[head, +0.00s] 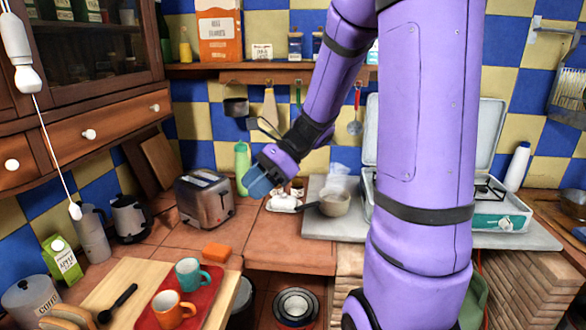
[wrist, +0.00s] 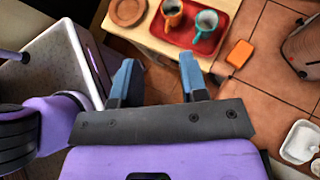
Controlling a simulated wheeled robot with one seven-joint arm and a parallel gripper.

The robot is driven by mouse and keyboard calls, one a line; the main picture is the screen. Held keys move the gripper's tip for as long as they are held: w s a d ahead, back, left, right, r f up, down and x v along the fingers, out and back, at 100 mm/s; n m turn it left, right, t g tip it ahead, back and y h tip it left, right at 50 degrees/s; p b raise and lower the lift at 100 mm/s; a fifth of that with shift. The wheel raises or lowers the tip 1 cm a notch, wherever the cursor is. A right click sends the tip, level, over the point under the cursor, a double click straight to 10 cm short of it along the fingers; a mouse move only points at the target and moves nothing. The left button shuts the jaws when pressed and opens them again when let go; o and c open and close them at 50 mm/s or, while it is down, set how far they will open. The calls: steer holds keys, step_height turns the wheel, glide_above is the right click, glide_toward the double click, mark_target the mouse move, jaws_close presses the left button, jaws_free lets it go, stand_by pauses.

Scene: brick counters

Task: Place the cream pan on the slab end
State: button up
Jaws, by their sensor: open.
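The cream pan (head: 335,204) appears as a small cream bowl shape with a dark handle pointing left, in the head view right of my gripper. It rests on the left part of a grey slab (head: 327,228), which runs right under a camping stove. My gripper (head: 258,184) is above the tiled counter, left of the pan and apart from it. In the wrist view its blue fingers (wrist: 158,82) are spread with nothing between them. The pan is not seen in the wrist view. My arm hides the middle of the slab.
The open stove (head: 497,215) stands on the slab's right part. A white dish (head: 284,203) lies just left of the pan. A toaster (head: 203,198), green bottle (head: 242,167) and orange sponge (head: 217,252) are nearby. A red tray (head: 204,298) holds two mugs.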

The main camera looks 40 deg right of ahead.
steer(key=s+a+r+n+t+h, duration=0.1)
steer(key=s+a+r+n+h, duration=0.1)
steer(key=s+r+n+h, duration=0.3)
steer(key=s+a+r+n+t+h, duration=0.1)
steer(key=s+r+n+h, duration=0.4)
steer(key=s+n, duration=0.6)
steer(key=shift+s+a+r+n, duration=0.35)
steer(key=shift+a+n, duration=0.3)
steer(key=shift+n, duration=2.15)
